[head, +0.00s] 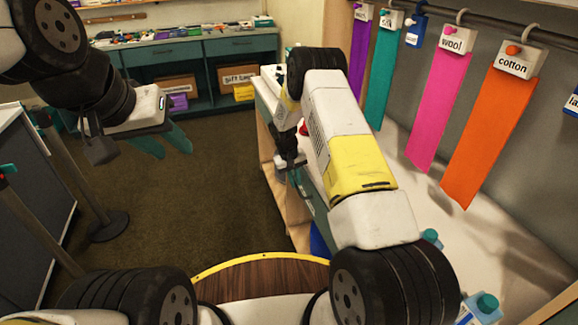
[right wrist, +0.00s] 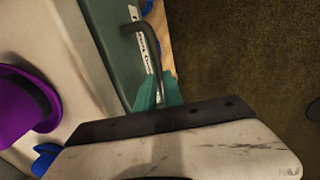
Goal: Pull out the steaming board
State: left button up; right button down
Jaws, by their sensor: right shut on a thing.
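A teal front panel (right wrist: 112,45) with a dark curved handle (right wrist: 150,45) and a white marked strip shows in the right wrist view. I cannot see a board surface pulled out from it. My right gripper (right wrist: 158,92) has its teal fingers shut on the handle's near end. In the head view my right gripper (head: 292,162) is at the left side of the white-topped counter (head: 400,190), with its fingers mostly hidden. My left gripper (head: 163,143) hangs empty over the floor at the left, its teal fingers apart.
Hanging fabric strips, including pink wool (head: 441,100) and orange cotton (head: 490,130), line the right wall. A purple hat-like thing (right wrist: 25,105) lies on the counter. A post with a round base (head: 108,225) stands at left. The carpet (head: 215,190) between is clear.

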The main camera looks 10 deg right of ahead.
dwell(0.3)
jog(key=s+a, duration=0.2)
jog(key=a, duration=1.2)
jog(key=s+a, duration=0.3)
jog(key=a, duration=1.1)
jog(key=shift+s, duration=0.3)
jog(key=c, duration=1.5)
grip_release()
jog(key=shift+r, duration=0.1)
jog(key=r, duration=0.2)
jog(key=a+r, duration=0.1)
jog(key=r, duration=0.4)
jog(key=shift+s+a+r, duration=0.1)
jog(key=shift+a+r, duration=0.1)
jog(key=shift+r, duration=0.05)
